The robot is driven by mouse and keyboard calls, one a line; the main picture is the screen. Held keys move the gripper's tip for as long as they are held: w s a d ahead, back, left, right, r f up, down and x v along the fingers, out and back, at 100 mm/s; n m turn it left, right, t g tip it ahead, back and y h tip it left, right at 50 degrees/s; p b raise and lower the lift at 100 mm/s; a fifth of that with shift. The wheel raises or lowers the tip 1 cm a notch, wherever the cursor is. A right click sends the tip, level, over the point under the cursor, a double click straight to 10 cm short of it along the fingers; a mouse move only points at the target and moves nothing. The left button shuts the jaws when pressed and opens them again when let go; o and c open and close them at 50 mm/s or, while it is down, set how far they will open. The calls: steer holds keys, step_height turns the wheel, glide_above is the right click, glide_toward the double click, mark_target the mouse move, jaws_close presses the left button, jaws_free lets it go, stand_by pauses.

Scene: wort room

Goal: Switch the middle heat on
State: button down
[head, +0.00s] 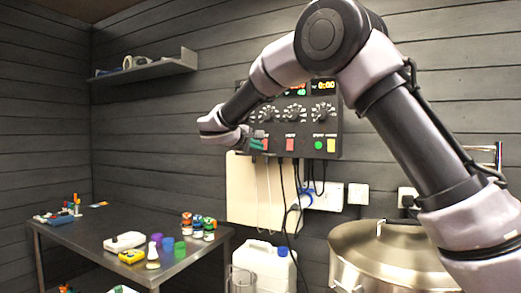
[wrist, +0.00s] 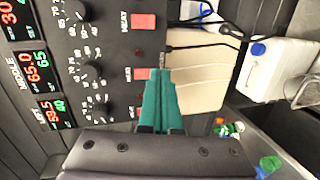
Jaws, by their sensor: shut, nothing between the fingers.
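The dark control panel (head: 313,130) hangs on the back wall. In the wrist view it shows sideways, with the middle display (wrist: 38,67) reading about 65.0 in red and 65 in green. The middle knob (wrist: 92,70) lies in that row, and the middle red heat switch (wrist: 143,74) is beyond it; this switch also shows in the head view (head: 265,144). My gripper (wrist: 163,72) has teal fingers, closed together and empty, with the tips right by the middle heat switch. I cannot tell whether they touch it. My gripper also shows in the head view (head: 257,145).
The right heat switch (wrist: 143,21) is beside the middle one. Green (head: 318,145) and yellow (head: 331,145) buttons sit further right. Cables hang below the panel. A steel pot (head: 385,245), a white canister (head: 265,265) and a cluttered table (head: 85,240) stand below.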

steer(key=shift+n+t+y, duration=0.3)
steer(key=shift+n+t, duration=0.4)
steer(key=shift+t, duration=0.1)
steer(key=a, duration=0.5)
steer(key=shift+s+a+r, duration=0.15)
steer(key=shift+a+r, duration=0.05)
steer(key=x, duration=1.4)
steer(key=shift+d, duration=0.15)
steer(key=shift+d+f, duration=0.1)
